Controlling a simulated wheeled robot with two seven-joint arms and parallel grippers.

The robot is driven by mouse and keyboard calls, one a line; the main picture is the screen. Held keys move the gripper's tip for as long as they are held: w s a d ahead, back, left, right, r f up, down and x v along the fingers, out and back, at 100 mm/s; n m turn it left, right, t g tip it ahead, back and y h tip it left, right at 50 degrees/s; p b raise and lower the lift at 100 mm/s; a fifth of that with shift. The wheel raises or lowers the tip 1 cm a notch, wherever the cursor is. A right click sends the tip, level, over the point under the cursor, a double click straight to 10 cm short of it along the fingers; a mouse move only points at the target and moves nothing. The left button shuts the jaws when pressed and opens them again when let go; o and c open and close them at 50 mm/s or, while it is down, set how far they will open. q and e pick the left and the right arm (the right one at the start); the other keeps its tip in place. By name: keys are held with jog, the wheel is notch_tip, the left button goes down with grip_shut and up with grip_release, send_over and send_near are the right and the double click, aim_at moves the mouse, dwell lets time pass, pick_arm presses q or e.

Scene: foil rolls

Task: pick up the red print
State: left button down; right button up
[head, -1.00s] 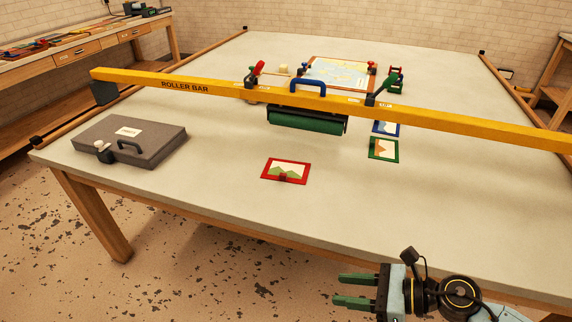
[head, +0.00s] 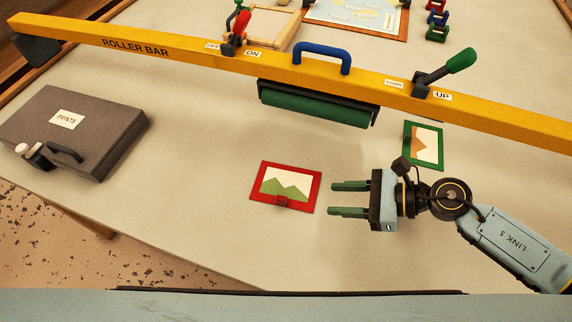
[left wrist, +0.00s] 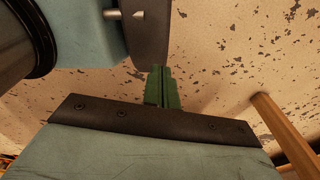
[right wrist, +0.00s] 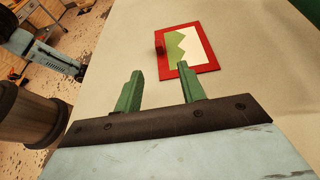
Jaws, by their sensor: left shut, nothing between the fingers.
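The red print (head: 285,186) lies flat on the table, a red frame around a picture of green hills, with a small dark red knob at its near edge. It also shows in the right wrist view (right wrist: 187,48), just beyond the fingertips. My right gripper (head: 333,198) is open and empty, just right of the red print in the head view and apart from it. Its two green fingers also show in the right wrist view (right wrist: 160,72). My left gripper (left wrist: 160,68) shows only in the left wrist view, its green fingers together and empty, over the speckled floor.
The yellow roller bar (head: 200,60) spans the table behind the print, with a green roller (head: 315,105) under it. A grey prints case (head: 100,125) lies at left. A green-framed print (head: 436,145) lies behind my right gripper. Bare table surrounds the red print.

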send_near(287, 199)
jog(key=a, duration=0.3)
jog(key=shift+a+f, duration=0.15)
jog(key=shift+f, duration=0.1)
jog(key=shift+w+a+f, duration=0.15)
jog(key=shift+a, duration=0.2)
jog(key=shift+w+a+f, duration=0.1)
jog(key=shift+a+f, duration=0.15)
jog(key=shift+a, duration=0.2)
jog(key=x, duration=0.4)
jog(key=shift+w+a+f, duration=0.1)
jog(key=shift+w+f, duration=0.05)
pick_arm(q)
jog(key=shift+s+d+r, duration=0.15)
jog(key=shift+s+r, duration=0.1)
jog(key=shift+s, duration=0.45)
jog(key=shift+s, duration=0.1)
pick_arm(e)
grip_shut()
